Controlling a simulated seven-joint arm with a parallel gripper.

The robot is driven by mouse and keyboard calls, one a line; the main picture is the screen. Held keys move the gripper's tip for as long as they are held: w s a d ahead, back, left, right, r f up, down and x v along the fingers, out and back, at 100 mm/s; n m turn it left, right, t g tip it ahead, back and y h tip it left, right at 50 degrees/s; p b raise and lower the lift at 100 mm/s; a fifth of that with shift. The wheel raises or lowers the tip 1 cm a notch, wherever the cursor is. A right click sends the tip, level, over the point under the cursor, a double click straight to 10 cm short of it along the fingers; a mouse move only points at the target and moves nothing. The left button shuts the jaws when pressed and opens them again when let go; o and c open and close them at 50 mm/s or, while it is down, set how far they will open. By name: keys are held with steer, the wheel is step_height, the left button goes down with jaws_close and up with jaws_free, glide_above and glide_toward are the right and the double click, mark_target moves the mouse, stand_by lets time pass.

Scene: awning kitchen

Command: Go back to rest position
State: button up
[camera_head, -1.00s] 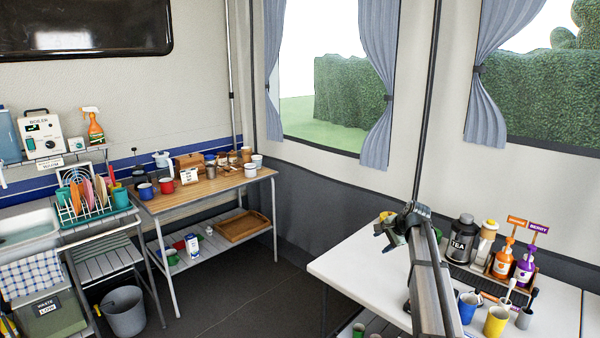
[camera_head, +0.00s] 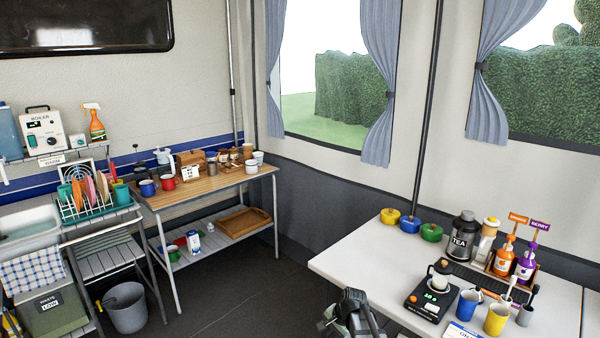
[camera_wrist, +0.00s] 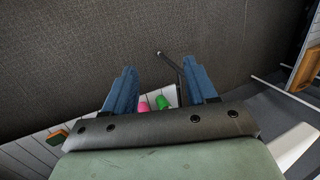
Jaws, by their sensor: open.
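In the wrist view, the two blue fingers of my gripper (camera_wrist: 158,88) stand apart with nothing between them. Beyond them are a pink thing (camera_wrist: 144,107) and a green thing (camera_wrist: 162,103) on a slatted surface, too small to name. In the head view, a dark part of my arm (camera_head: 352,312) shows at the bottom, in front of the white table's left edge. I cannot make out the fingers there.
A wooden table (camera_head: 215,182) stands at the back. Dark floor lies clear between.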

steer(key=s+d+f+n+g+h, duration=0.1)
steer(key=s+d+f+n+g, duration=0.1)
steer(key=s+f, duration=0.9)
steer(key=s+d+f+n+g+h, duration=0.1)
steer(key=s+f, duration=0.3)
steer(key=s, duration=0.9)
steer(key=s+d+f+n+g, duration=0.2)
steer(key=s+f+n+g, duration=0.1)
steer(key=s, duration=1)
steer(key=s+d+f+n+g+h, duration=0.1)
steer(key=s+f, duration=0.4)
steer(key=s, duration=0.8)
steer(key=shift+d+f+n+g+h, duration=0.35)
steer(key=shift+d+n+g, duration=0.25)
steer(key=shift+n+g, duration=0.35)
steer(key=shift+c, duration=0.5)
